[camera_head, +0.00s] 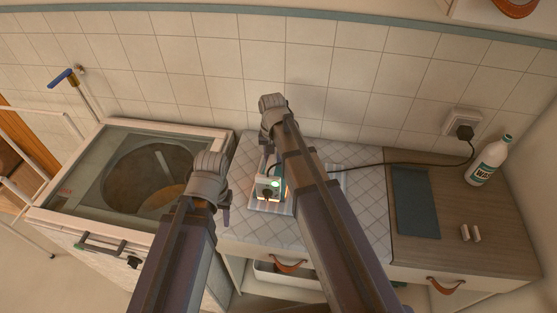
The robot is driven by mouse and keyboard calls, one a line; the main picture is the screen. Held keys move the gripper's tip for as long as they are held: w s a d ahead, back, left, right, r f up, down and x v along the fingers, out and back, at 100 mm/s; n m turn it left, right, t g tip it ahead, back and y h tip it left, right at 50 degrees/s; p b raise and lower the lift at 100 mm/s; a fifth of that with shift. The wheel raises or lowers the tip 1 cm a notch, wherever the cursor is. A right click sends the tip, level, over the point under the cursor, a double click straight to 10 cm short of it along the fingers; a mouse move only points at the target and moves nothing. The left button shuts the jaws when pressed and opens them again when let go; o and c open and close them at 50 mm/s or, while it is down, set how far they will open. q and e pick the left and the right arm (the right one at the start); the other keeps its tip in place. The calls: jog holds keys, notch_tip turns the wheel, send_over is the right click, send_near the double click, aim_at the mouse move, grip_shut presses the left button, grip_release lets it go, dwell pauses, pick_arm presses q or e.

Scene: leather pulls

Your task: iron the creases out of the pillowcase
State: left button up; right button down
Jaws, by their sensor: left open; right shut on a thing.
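The iron (267,188), a small pale body with a lit green spot and an orange glow, stands on the pillowcase. A black cord runs from it behind my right arm towards the wall socket. The pillowcase (256,206), pale and striped, lies on the quilted pad (357,222); my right arm covers much of it, so its creases cannot be made out. My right gripper (273,170) is at the iron and shut on it; its fingers are largely hidden by my arm. My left gripper (226,212) is open and empty, left of the pillowcase near the pad's left edge.
A glass-topped washer (222,138) stands at left. On the wooden counter (487,212) at right are a dark folded cloth (415,203), a white bottle (488,164) and small white pieces (470,233). The cord reaches a wall socket (462,123). Leather-pull drawers are below.

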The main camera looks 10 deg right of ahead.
jog(key=shift+a, duration=0.15)
jog(key=shift+w+a, duration=0.3)
jog(key=shift+a, duration=0.45)
jog(key=shift+w+a, duration=0.3)
jog(key=shift+a, duration=0.4)
jog(key=shift+r, duration=0.1)
jog(key=shift+w, duration=0.1)
jog(key=shift+s+d+f, duration=0.1)
jog(key=shift+s+d, duration=0.3)
jog(key=shift+d, duration=0.4)
jog(key=shift+s+d+f, duration=0.1)
jog(key=shift+s+d, duration=0.3)
jog(key=shift+d, duration=0.4)
jog(key=shift+d, duration=0.1)
jog(key=shift+s+d+r, duration=0.1)
jog(key=shift+s+d, duration=0.25)
jog(key=shift+d, duration=0.4)
jog(key=shift+s+d, duration=0.3)
jog(key=shift+d, duration=0.45)
